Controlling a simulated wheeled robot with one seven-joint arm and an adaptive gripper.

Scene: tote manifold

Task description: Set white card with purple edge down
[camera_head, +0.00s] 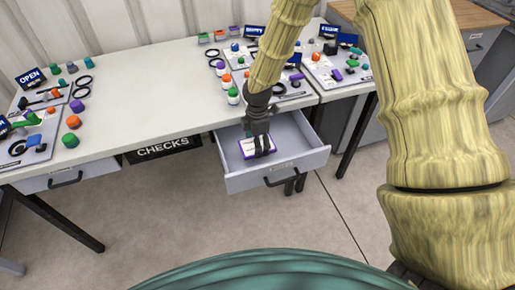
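The white card with a purple edge (246,148) shows in the open drawer (297,165), partly covered by my gripper. It appears to be tilted only slightly, close to the drawer floor; I cannot tell whether it touches it. My gripper (263,152) points down into the drawer, with its dark fingers in front of the card. Whether the fingers are closed on the card or apart is too small to tell.
The white table (160,90) stands behind the drawer, with colored pieces, black rings and small signs on it. A second drawer (70,178) is at the left. The drawer's right part is free.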

